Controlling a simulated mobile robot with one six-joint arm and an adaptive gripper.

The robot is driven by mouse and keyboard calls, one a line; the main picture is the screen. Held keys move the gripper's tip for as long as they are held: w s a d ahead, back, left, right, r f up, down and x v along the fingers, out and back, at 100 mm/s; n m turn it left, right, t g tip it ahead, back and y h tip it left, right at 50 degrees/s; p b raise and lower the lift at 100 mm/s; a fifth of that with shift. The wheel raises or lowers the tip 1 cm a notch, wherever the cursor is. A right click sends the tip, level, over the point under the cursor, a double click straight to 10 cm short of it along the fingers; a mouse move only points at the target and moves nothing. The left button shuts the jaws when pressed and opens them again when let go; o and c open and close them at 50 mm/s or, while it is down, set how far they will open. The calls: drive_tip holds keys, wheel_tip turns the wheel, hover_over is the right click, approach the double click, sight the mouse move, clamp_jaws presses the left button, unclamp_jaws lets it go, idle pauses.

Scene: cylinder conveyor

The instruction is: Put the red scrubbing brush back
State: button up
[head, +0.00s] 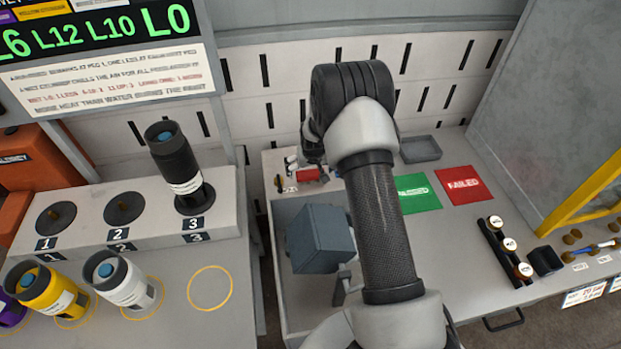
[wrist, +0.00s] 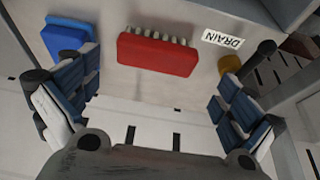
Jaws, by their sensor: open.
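The red scrubbing brush (wrist: 157,55) lies on a grey surface in the wrist view, with a row of pale bristles along one edge. A white label reading DRAIN (wrist: 223,38) is beside it. In the head view the red brush (head: 309,175) is small, at the back left of the grey bench, just below my gripper. My gripper (wrist: 155,100) is open and empty. Its two blue-padded fingers are apart, and the brush shows beyond them, between and not touching them. The arm hides much of the bench and part of the gripper in the head view.
A blue block (wrist: 68,37) sits beside the brush. A grey tray (head: 420,149), a green mat (head: 416,194) and a red FAILED mat (head: 463,184) lie on the bench. A black cylinder (head: 172,160) stands tilted on peg 3 at left; yellow and white cylinders stand below.

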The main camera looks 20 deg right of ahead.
sight(311, 173)
drive_tip(key=b+x, duration=0.1)
drive_tip(key=x, duration=0.1)
drive_tip(key=b+x, duration=0.1)
drive_tip(key=x, duration=0.2)
drive_tip(key=shift+s+d+f, duration=0.15)
drive_tip(key=shift+d, duration=0.1)
drive_tip(key=c, duration=1.1)
drive_tip(key=shift+r, duration=0.2)
